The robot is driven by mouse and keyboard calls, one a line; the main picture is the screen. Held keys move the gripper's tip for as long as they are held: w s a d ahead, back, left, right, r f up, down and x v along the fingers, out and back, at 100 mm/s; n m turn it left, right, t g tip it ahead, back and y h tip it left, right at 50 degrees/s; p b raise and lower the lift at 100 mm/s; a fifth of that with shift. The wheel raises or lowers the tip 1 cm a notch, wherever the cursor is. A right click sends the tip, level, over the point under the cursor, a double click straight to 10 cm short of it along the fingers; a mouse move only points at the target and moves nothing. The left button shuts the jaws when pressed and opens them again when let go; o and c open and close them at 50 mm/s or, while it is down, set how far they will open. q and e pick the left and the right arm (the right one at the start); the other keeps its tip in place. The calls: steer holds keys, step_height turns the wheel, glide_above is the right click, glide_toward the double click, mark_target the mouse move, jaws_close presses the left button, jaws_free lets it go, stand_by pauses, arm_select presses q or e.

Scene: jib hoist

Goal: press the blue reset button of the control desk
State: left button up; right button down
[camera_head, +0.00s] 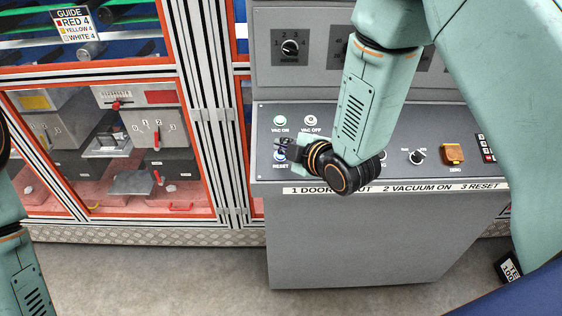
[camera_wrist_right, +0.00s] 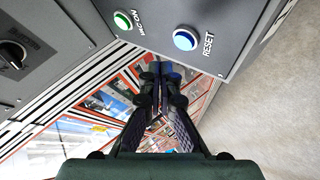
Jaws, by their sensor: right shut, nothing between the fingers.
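The blue reset button (camera_head: 280,156) sits at the left front of the control desk (camera_head: 385,242), with the label RESET under it. It shows clearly in the right wrist view (camera_wrist_right: 185,40) as a blue cap in a white ring. My right gripper (camera_head: 283,143) is over the desk's left end, close to the button and partly over it in the head view. In the right wrist view its fingers (camera_wrist_right: 161,70) are together and empty, with the tips just below the button in the picture. I cannot tell any contact. My left gripper is not in view.
The green VAC ON button (camera_head: 280,121) and the VAC OFF button (camera_head: 311,121) are behind the reset button. A black knob (camera_head: 416,157) and an orange cover (camera_head: 452,153) lie to the right. An orange-framed cabinet (camera_head: 110,130) stands left of the desk.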

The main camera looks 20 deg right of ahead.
mark_target(281, 155)
steer(key=shift+w+f+b, duration=0.25)
steer(key=shift+f+b, duration=0.25)
steer(key=shift+f, duration=0.3)
steer(key=shift+w+d, duration=0.1)
stand_by(0.3)
steer(key=shift+f, duration=0.1)
stand_by(0.3)
steer(key=shift+w+f+b, duration=0.15)
steer(key=shift+f+b, duration=0.2)
